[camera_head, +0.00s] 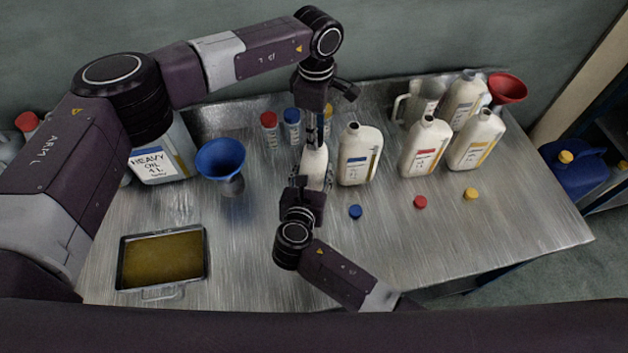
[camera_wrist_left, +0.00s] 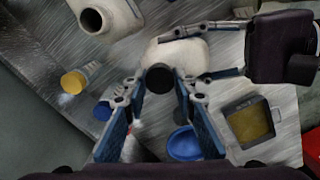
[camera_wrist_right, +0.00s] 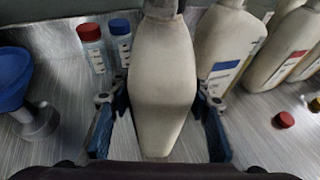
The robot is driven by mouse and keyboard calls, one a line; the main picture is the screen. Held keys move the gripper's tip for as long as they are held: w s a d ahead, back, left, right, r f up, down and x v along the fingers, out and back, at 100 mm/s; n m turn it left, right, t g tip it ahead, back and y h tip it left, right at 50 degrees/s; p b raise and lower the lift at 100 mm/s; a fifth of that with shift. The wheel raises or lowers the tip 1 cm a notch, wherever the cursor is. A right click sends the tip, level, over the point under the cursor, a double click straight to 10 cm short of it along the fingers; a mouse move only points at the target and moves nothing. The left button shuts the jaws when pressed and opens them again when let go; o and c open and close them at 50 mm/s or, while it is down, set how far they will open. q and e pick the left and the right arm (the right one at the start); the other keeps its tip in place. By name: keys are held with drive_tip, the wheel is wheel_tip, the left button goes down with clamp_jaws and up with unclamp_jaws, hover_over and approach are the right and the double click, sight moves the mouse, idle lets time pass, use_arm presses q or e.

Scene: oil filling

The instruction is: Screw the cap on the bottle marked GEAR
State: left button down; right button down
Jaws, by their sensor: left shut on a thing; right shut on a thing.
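A cream bottle (camera_head: 314,162) stands upright on the metal table; it fills the middle of the right wrist view (camera_wrist_right: 163,85). No GEAR marking is readable on it. My right gripper (camera_head: 307,186) is shut on the bottle's body, one finger on each side. My left gripper (camera_head: 318,138) points down over the bottle's top. In the left wrist view, a dark round cap (camera_wrist_left: 160,78) sits between the left fingertips, over the bottle's mouth. The left fingers close on this cap. Whether its thread is seated is hidden.
Cream bottles with blue (camera_head: 357,158), red (camera_head: 424,150) and yellow (camera_head: 474,142) labels stand uncapped to the right. Blue (camera_head: 355,211), red (camera_head: 420,202) and yellow (camera_head: 471,194) caps lie before them. A blue funnel (camera_head: 220,158) and an oil tray (camera_head: 206,262) are left.

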use_arm(q)
drive_tip(key=m, duration=0.5)
use_arm(e)
drive_tip(key=shift+d+f, duration=0.1)
use_arm(q)
drive_tip(key=m, duration=0.6)
drive_tip(key=c, duration=1.5)
unclamp_jaws()
wheel_tip(320, 180, up, 12)
use_arm(e)
drive_tip(key=c, duration=1)
unclamp_jaws()
drive_tip(key=shift+o, duration=0.2)
